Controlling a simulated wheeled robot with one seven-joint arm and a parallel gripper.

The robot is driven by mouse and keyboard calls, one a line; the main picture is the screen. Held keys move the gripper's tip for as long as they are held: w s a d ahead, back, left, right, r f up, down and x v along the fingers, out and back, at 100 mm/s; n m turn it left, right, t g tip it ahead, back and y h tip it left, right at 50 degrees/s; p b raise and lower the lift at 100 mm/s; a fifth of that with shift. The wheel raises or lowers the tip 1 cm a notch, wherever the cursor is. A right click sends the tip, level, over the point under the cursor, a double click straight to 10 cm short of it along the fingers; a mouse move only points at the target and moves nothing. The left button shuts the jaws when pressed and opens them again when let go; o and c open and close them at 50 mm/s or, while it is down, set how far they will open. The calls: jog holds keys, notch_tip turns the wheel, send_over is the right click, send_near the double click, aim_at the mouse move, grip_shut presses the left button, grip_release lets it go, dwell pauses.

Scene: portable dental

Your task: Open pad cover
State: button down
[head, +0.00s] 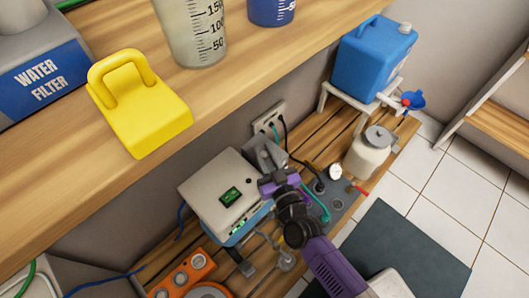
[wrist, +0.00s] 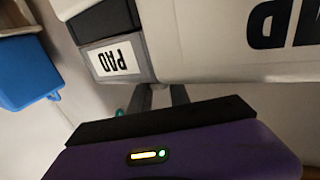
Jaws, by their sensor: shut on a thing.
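A grey piece with a white PAD label, which I take for the pad cover (wrist: 115,60), is at the upper left in the wrist view. It looks upside down there. In the head view a grey part (head: 262,153) stands at the back right edge of the white unit (head: 211,187), which has a lit green display. My gripper (head: 272,180), purple and black, reaches to that right edge. In the wrist view my gripper (wrist: 163,95) is shut at the lower edge of the PAD-labelled piece. The exact contact is partly hidden.
A wooden shelf with a yellow weight-like block (head: 142,115) overhangs the left. A blue jug (head: 372,58) stands at the back right. A white canister (head: 369,153), a gauge and hoses lie right of my gripper. Orange equipment (head: 190,272) sits in front.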

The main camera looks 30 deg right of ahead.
aim_at(275, 149)
dwell(0.8)
jog(key=shift+w+d+r+m+p, duration=0.1)
jog(key=shift+d+r+m+p, duration=0.4)
jog(key=shift+p, duration=0.6)
jog(key=shift+w+d+r+m+g+p, duration=0.15)
jog(key=shift+d+r+m+g+p, duration=0.3)
jog(key=shift+m+p, duration=0.45)
jog(key=shift+w+d+r+m+g+p, duration=0.2)
jog(key=shift+d+m+g+p, duration=0.15)
jog(key=shift+d+m+p, duration=0.25)
jog(key=shift+w+d+r+m+g+y, duration=0.1)
jog(key=shift+w+d+m+g+y, duration=0.05)
jog(key=shift+d+m, duration=0.2)
jog(key=shift+w+d+m+g+y, duration=0.1)
jog(key=shift+d+m+g+y, duration=0.05)
jog(key=shift+d+m, duration=0.2)
jog(key=w+d+f+m+g+y+b, duration=0.1)
jog(key=w+d+f+m+g+y, duration=0.1)
jog(key=d+m+y, duration=0.2)
jog(key=shift+w+d+m+g, duration=0.2)
jog(key=shift+d+m+g, duration=0.1)
jog(key=shift+d+m, duration=1.4)
jog(key=shift+d+f, duration=0.1)
jog(key=shift+f, duration=0.05)
